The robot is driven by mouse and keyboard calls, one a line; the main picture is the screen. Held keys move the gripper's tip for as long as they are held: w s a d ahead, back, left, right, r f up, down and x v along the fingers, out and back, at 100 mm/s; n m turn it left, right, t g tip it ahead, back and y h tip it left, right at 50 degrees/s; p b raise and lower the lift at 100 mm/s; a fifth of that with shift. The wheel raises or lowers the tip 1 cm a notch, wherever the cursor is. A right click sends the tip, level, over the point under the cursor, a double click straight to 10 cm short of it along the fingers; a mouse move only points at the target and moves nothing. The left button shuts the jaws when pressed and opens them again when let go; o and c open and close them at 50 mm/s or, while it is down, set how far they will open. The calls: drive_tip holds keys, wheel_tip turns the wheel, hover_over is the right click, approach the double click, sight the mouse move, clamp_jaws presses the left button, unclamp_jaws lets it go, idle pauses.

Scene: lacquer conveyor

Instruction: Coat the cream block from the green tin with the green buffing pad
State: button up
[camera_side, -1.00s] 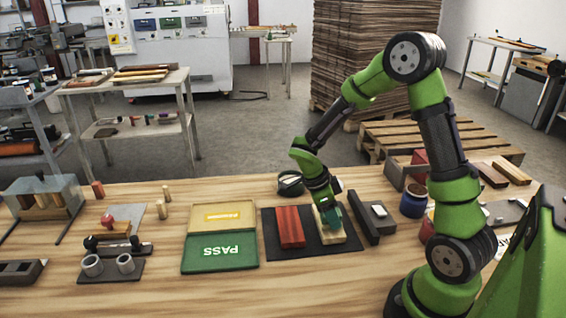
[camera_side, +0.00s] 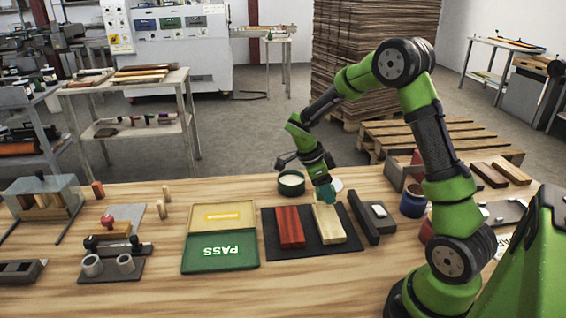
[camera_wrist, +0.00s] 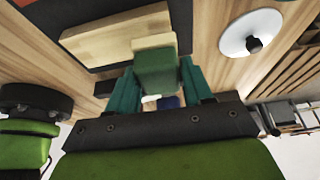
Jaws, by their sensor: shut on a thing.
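The cream block (camera_side: 329,224) lies on a dark mat (camera_side: 300,250), beside a red block (camera_side: 290,228). In the wrist view the cream block (camera_wrist: 115,33) is at upper left. My gripper (camera_side: 325,200) is at the block's far end in the side view. It is shut on the green buffing pad (camera_wrist: 157,72), whose pale face points at the block side. I cannot tell whether pad and block touch.
A white lid with a black knob (camera_wrist: 251,38) lies to the right in the wrist view. A dark bar (camera_side: 364,217) stands right of the mat. The green PASS tray (camera_side: 220,251) and a yellow tray (camera_side: 222,216) are to the left.

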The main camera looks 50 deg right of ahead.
drive_tip(key=shift+r, duration=2.6)
